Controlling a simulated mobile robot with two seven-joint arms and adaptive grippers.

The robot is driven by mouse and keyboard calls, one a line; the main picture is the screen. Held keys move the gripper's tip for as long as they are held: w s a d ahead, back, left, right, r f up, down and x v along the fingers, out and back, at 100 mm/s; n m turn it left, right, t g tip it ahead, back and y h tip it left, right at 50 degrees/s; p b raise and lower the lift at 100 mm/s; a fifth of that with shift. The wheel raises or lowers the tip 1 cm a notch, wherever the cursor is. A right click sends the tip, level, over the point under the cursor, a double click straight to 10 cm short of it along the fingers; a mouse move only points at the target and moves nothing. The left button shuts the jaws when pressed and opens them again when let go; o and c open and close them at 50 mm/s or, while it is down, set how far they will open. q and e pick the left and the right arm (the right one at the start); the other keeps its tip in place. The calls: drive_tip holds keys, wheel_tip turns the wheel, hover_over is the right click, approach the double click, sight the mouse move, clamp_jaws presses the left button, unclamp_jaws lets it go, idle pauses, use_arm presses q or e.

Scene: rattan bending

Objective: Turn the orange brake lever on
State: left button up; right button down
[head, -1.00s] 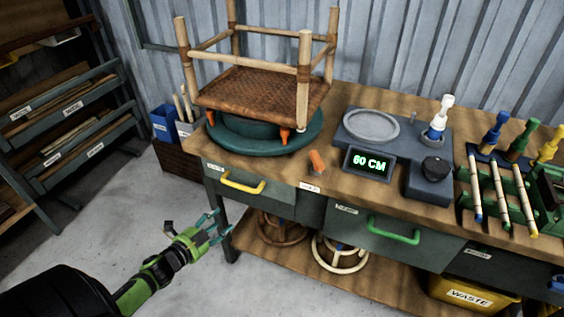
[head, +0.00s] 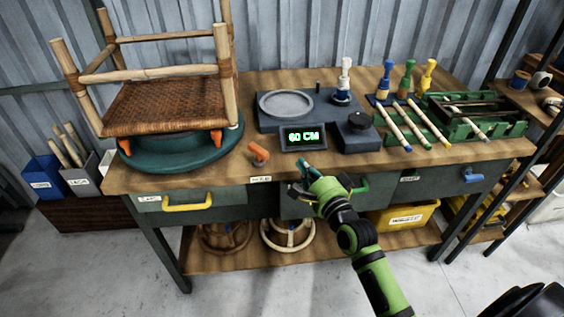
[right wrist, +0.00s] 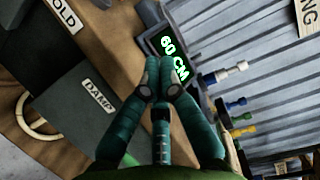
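The orange brake lever (head: 258,152) sits on the bench top near its front edge, beside the teal turntable (head: 150,163). It tilts up to the left in the head view; it is not seen in the right wrist view. My right gripper (head: 304,165) is at the bench's front edge, below the 60 CM display (head: 303,138) and to the right of the lever, apart from it. In the right wrist view its fingertips (right wrist: 158,68) are together, with nothing seen between them. My left gripper is out of view.
A yellow drawer handle (head: 187,206) juts out below. The bench between lever and gripper is clear.

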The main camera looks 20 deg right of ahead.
sight(259, 155)
drive_tip(key=w, duration=0.8)
drive_tip(key=shift+w+a, duration=0.2)
drive_tip(key=shift+w, duration=0.2)
drive_tip(key=a, duration=0.1)
drive_tip(key=s+a+p, duration=0.1)
drive_tip(key=a, duration=0.1)
drive_tip(key=shift+s+a, duration=0.15)
drive_tip(key=shift+a, duration=0.25)
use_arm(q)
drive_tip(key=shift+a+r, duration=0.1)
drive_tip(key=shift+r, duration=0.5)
use_arm(e)
drive_tip(key=shift+f, duration=0.1)
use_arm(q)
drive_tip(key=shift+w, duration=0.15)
use_arm(e)
drive_tip(key=shift+a, duration=0.15)
